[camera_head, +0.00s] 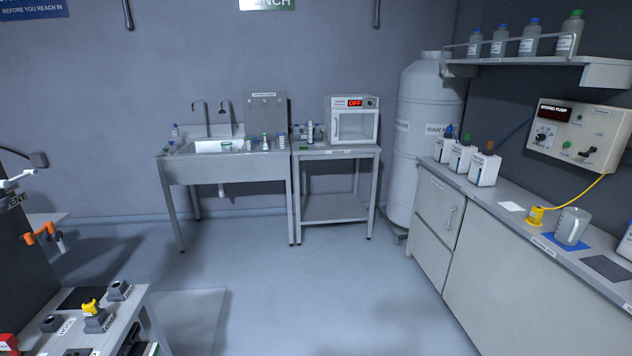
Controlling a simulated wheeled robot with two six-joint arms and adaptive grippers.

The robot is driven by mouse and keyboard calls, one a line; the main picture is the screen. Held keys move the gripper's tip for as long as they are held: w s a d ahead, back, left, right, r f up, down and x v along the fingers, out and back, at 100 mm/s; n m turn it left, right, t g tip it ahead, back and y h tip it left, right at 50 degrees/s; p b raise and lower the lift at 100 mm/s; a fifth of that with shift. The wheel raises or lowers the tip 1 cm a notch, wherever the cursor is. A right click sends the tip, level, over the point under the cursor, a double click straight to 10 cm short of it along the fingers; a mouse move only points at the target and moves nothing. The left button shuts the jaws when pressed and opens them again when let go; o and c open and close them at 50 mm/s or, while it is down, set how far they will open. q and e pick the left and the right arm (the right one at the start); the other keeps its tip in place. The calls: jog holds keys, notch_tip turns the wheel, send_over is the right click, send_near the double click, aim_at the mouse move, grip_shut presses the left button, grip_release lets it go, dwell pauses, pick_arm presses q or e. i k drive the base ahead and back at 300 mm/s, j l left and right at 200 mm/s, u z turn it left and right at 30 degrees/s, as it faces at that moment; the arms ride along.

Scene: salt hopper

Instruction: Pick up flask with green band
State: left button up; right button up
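Several small pieces of glassware stand far off on the steel sink bench (215,167) and the table beside it. A small pale vessel with a green edge (227,146) is at the sink basin. A small clear flask-like piece (265,142) stands on the bench's right part. A small green patch shows near bottles (310,132) on the table left of the oven. At this distance I cannot tell which piece is the flask with the green band. Neither of my grippers is in view.
A white oven (353,122) marked OFF stands on a steel table (335,153). A large white tank (425,150) stands right of it. A long counter (510,235) runs along the right. A low bench (130,306) is at lower left. The middle floor (290,275) is clear.

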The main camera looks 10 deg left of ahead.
aim_at(265, 144)
jog(key=i+j+u, duration=0.25)
jog(key=i, duration=1)
jog(key=i+u, duration=0.3)
jog(key=i, duration=0.95)
jog(key=i+z, duration=0.15)
jog(key=i, duration=0.7)
jog(key=i+z, duration=0.15)
jog(key=i, duration=0.65)
jog(key=i+j+z, duration=0.15)
jog(key=i, duration=0.7)
